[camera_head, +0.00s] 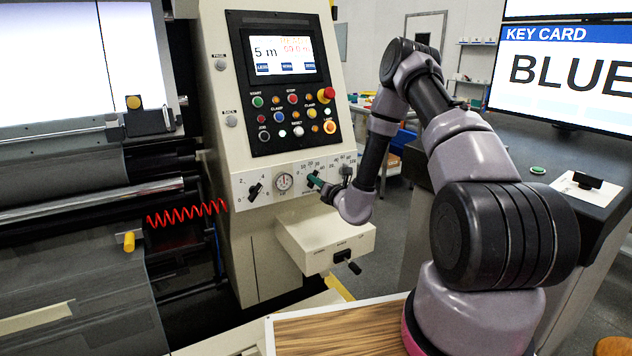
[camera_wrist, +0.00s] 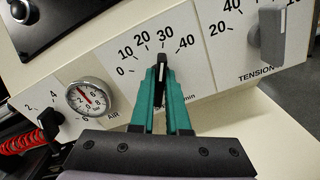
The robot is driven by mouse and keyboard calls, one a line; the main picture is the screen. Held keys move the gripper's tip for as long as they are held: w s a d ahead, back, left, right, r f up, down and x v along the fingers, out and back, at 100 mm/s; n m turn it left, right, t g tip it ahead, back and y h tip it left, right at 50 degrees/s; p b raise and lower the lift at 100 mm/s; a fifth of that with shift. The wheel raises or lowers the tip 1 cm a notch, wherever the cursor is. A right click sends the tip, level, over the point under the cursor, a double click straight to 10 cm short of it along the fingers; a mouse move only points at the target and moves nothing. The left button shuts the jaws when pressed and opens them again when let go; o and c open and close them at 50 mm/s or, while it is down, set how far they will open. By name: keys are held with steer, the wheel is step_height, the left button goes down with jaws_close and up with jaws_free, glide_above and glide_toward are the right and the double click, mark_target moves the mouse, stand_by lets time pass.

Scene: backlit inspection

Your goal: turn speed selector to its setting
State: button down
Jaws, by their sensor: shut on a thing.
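The speed selector (camera_wrist: 161,70) is a dark knob with a white pointer line, on a white panel with a scale from 0 to 40. Its pointer is directed towards about the 30 mark. My gripper (camera_wrist: 163,88) has green fingers, one on each side of the knob, and is shut on it. In the head view my gripper (camera_head: 316,183) reaches the lower control panel from the right. The knob is hidden there behind the fingers. Part of the lettering under the knob is hidden in the wrist view.
A round air gauge (camera_wrist: 90,98) is left of the selector, with a smaller dark knob (camera_wrist: 50,121) beyond it. The grey tension knob (camera_wrist: 270,36) is to the right. A white box with a dark handle (camera_head: 345,262) juts out below the panel. A screen (camera_head: 563,75) reads KEY CARD BLUE.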

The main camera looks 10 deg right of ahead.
stand_by(0.4)
steer(key=c, duration=0.9)
jaws_free()
steer(key=v, duration=1.1)
steer(key=shift+w, duration=0.1)
